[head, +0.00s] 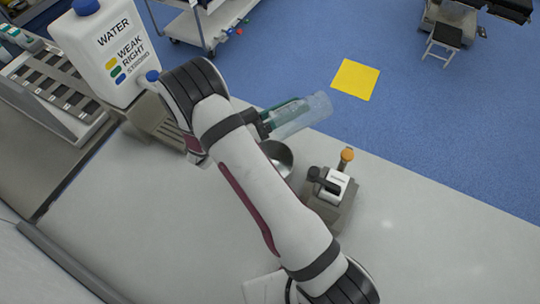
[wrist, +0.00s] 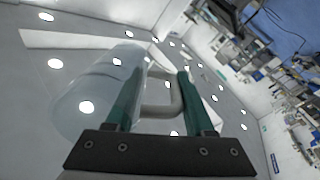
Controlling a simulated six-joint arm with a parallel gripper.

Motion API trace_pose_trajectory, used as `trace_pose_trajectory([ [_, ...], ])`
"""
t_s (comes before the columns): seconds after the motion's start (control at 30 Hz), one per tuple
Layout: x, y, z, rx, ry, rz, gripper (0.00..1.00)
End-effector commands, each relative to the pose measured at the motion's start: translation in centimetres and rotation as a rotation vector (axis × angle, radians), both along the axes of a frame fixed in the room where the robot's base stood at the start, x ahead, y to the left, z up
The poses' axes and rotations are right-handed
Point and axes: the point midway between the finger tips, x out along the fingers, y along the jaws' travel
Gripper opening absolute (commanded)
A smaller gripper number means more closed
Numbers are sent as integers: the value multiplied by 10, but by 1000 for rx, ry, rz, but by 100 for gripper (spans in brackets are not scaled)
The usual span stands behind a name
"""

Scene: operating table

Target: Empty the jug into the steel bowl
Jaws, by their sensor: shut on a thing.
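The jug (head: 306,114) is clear and lies tipped well over, close to horizontal, with its far end toward the right in the head view. My gripper (head: 272,121) is shut on its handle. In the wrist view the green fingers (wrist: 160,88) stand on both sides of the pale handle, and the jug's body (wrist: 92,92) is at the left. The steel bowl (head: 283,160) is on the table below the jug, partly hidden behind my arm. I cannot tell whether liquid is in the jug or the bowl.
A grey device with an orange knob (head: 347,155) stands right of the bowl. A white water container (head: 105,50) and a slotted rack (head: 60,90) are at the upper left. The grey table (head: 420,215) is clear at the right. A yellow square (head: 355,79) lies on the blue floor.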

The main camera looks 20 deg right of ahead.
Motion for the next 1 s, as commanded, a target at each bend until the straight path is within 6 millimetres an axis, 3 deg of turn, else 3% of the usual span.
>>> trace_pose_trajectory([
  [1.0, -1, 3, 9, -136, -23, -1, 0],
])
